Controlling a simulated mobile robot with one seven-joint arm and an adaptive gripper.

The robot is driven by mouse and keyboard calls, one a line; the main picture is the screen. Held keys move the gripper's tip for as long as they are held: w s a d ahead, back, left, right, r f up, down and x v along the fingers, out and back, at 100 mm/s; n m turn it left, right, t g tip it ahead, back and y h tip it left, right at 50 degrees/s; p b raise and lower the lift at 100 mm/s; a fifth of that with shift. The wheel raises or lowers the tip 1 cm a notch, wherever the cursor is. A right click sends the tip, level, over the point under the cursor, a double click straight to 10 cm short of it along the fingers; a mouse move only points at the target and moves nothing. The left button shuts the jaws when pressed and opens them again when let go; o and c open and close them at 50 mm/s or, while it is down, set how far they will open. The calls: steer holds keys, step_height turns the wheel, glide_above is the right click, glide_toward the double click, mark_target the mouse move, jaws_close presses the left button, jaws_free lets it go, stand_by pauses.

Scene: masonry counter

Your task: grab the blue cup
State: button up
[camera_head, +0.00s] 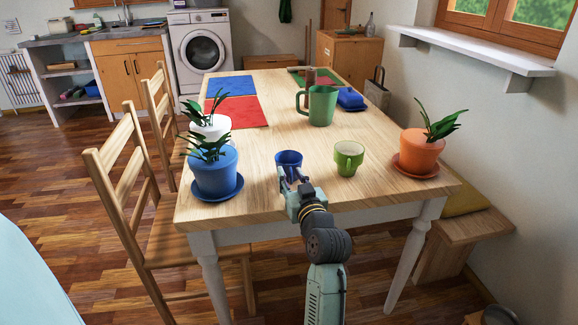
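The blue cup (289,157) is small and dark blue, upright near the front of the wooden table, with its open rim facing up. My gripper (291,174) reaches in from the front edge and is right at the near side of the cup. Its fingers look a little apart and overlap the cup's lower part in the picture. I cannot tell whether they touch or grip it. The cup's near lower side is partly hidden by the fingers.
A green mug (348,160) stands close on the right. A blue plant pot (215,174) is on the left, an orange pot (418,153) on the right. A tall green pitcher (322,106) stands behind. The wooden table (270,135) is clear just behind the cup.

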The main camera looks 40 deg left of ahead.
steer(key=shift+w+a, duration=0.25)
steer(key=shift+c, duration=0.2)
jaws_close()
stand_by(0.5)
